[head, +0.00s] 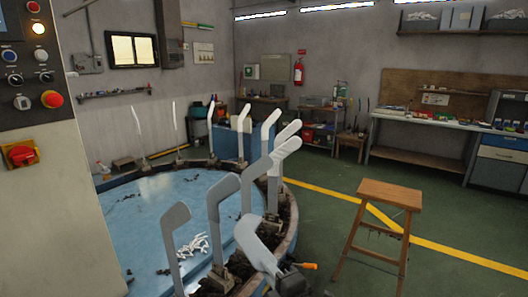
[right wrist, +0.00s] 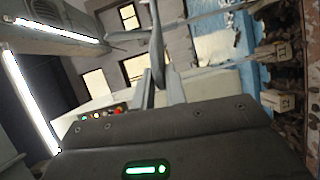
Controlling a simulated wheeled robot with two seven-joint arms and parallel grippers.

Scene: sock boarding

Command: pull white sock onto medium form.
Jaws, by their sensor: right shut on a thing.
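A pale, foot-shaped piece, which I take to be the white sock (head: 256,246), shows at the lower middle of the head view, tilted with its broad end up and left. My right gripper (head: 282,273) is dark, at its lower right end, and is shut on it. In the right wrist view the fingers (right wrist: 162,88) are close together around a thin grey piece. Upright foot-shaped forms stand around the round table, including a grey form (head: 224,205) and a nearer grey form (head: 175,235). Which is the medium one I cannot tell. My left gripper is out of view.
The blue round table (head: 150,215) has a dark, cluttered rim and a small white heap (head: 193,246) on it. Paler forms (head: 285,150) stand close together behind the gripper. A wooden stool (head: 385,200) stands at the right on open green floor. A control cabinet (head: 40,190) stands at left.

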